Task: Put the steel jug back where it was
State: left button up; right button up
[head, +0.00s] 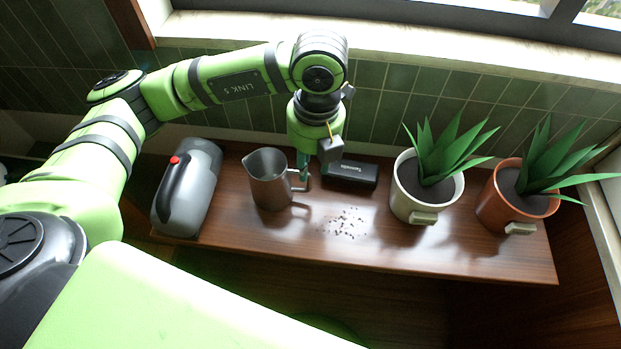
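The steel jug (268,182) stands upright on the wooden counter (400,245), its open top facing up and its handle on the right side. My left gripper (304,176) points down at the jug's handle, with its fingers at or very close to it. The fingers are small and partly covered by the gripper body and handle, so I cannot tell whether they are closed on it. My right gripper is not in view.
A grey container with a black handle and red button (188,188) stands left of the jug. A black box (352,175) lies behind small dark crumbs (346,223). A white potted plant (412,196) and an orange potted plant (500,206) stand at right. A tiled wall is behind.

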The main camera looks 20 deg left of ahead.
pick_arm(q)
jog(key=shift+r, duration=1.55)
